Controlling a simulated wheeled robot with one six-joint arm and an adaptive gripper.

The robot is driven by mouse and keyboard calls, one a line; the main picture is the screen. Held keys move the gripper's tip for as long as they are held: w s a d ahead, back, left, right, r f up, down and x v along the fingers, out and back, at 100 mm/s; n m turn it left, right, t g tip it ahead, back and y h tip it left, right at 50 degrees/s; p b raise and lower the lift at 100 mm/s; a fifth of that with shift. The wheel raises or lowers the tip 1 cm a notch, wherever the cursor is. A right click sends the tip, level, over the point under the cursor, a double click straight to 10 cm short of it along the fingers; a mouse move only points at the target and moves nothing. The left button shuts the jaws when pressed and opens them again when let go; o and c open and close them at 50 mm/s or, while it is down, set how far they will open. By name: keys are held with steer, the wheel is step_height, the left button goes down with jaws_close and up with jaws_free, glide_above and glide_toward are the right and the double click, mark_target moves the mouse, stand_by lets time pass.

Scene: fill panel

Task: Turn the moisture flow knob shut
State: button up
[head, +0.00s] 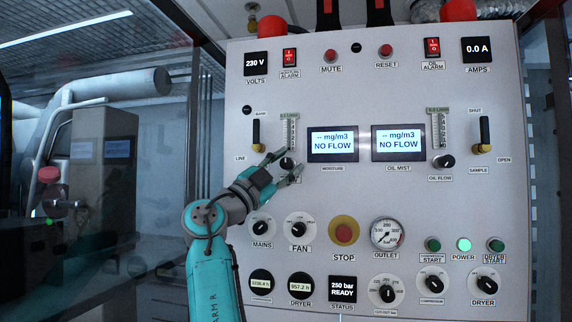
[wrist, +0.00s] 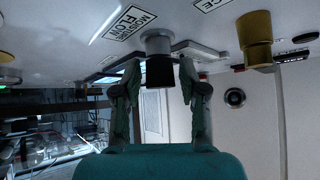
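The moisture flow knob (head: 287,163) is a small black knob on the white panel, below the moisture flow gauge (head: 290,131). In the wrist view the knob (wrist: 159,68) has a black cap on a grey base, with the MOISTURE FLOW label (wrist: 128,24) beside it. My gripper (head: 291,160) is open, with one finger on each side of the knob. The wrist view shows a gap between each finger and the black cap. The gripper partly covers the label in the head view.
The moisture display (head: 333,145) reads NO FLOW, right of my gripper. A yellow-and-black lever (head: 257,134) stands out at the upper left of the knob. The MAINS (head: 261,226) and FAN (head: 298,228) knobs sit below.

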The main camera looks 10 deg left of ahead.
steer(key=shift+s, duration=0.1)
steer(key=v, duration=0.7)
stand_by(0.4)
steer(key=shift+s+a+f, duration=0.1)
steer(key=shift+a, duration=0.05)
